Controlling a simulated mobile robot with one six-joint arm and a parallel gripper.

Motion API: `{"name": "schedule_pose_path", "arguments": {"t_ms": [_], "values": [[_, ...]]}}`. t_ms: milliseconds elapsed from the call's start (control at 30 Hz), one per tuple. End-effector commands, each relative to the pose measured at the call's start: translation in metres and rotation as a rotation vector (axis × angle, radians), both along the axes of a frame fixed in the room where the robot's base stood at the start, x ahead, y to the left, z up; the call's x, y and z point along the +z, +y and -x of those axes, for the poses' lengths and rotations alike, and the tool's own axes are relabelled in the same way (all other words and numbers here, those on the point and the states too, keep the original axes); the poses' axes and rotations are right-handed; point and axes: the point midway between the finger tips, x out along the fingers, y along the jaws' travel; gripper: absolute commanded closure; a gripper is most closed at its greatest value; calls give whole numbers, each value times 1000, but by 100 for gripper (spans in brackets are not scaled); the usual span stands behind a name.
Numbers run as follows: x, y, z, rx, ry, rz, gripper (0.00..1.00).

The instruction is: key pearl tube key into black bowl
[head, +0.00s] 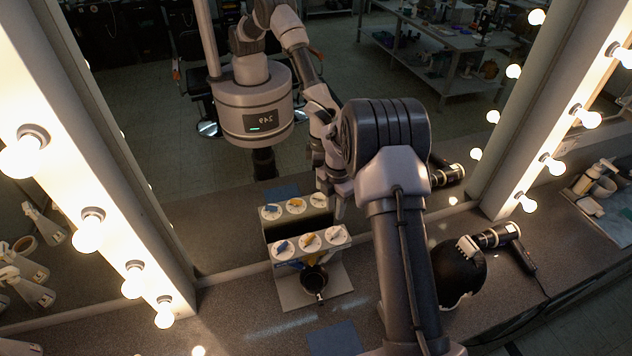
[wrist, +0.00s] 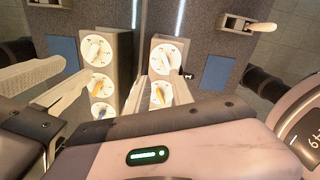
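A stand holds a row of white round dials, each with a key. The pearl key (head: 336,235) is on the right-end dial, and it also shows in the wrist view (wrist: 165,53). An orange-yellow key (head: 310,240) is in the middle and a blue key (head: 283,247) at the left. The black bowl (head: 314,279) sits low in front of the stand, its handle towards me. My gripper (head: 338,203) hangs above and behind the right end of the stand, apart from the pearl key. Its fingers look parted and empty; my arm hides part of it.
A mirror behind the counter repeats the stand, and my arm. A blue mat (head: 333,338) lies in front of the stand. A black rounded object (head: 458,272) and a hair dryer (head: 495,236) lie to the right. Lit bulbs (head: 88,230) line both side frames.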

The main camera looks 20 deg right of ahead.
Motion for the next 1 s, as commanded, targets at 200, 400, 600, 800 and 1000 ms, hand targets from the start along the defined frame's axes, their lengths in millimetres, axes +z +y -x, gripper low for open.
{"name": "schedule_pose_path", "arguments": {"t_ms": [200,400,600,800,1000], "values": [[-29,0,1,0,2,0,72],[-52,0,1,-2,2,-2,72],[-76,0,1,-2,0,-1,72],[-77,1,1,-2,0,-1,72],[-82,1,-2,-2,0,-1,72]]}}
